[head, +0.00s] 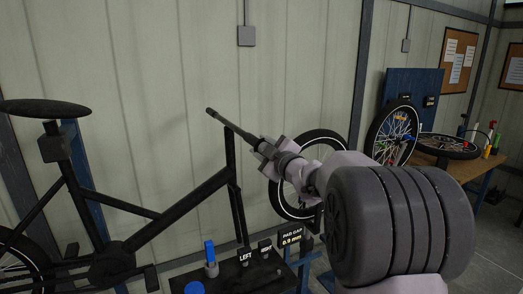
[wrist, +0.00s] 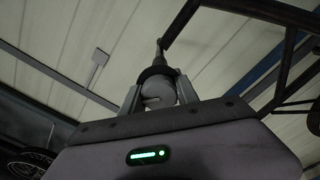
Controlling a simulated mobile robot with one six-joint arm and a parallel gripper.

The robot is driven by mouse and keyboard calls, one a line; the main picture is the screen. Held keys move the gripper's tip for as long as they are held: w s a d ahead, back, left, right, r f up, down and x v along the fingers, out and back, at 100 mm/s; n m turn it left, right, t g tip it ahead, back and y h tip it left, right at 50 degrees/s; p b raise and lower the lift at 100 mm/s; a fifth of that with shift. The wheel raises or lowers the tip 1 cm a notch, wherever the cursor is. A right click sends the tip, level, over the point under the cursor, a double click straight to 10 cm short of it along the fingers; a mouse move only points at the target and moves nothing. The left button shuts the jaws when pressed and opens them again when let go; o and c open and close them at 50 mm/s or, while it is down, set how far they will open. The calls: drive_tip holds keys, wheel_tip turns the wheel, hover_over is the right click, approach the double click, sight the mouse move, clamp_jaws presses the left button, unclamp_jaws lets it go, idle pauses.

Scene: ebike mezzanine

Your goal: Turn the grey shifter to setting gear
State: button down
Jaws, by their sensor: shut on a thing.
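The grey shifter (wrist: 158,91) is a rounded grey piece in the wrist view, with a small pale mark on its face. My gripper (wrist: 157,98) is shut on it, one finger at each side. In the head view my gripper (head: 268,153) is at the near end of the dark handlebar (head: 232,122), and the shifter is mostly hidden there by the gripper. No gear numbers can be read, so I cannot tell the setting.
The black bike frame (head: 175,222) stands at the left, with its saddle (head: 42,108). A low bench holds LEFT and RIGHT labels, a PAD GAP display (head: 291,237) and a blue-handled item (head: 210,252). Wheels (head: 392,132) and a workbench (head: 470,167) are behind at the right.

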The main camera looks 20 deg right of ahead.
idle(0.3)
drive_tip(key=c, duration=0.9)
unclamp_jaws()
drive_tip(key=shift+s, duration=0.1)
drive_tip(key=s, duration=0.5)
drive_tip(key=s+p, duration=0.1)
drive_tip(key=s, duration=1.1)
drive_tip(key=shift+s+d, duration=0.15)
drive_tip(key=shift+d, duration=0.15)
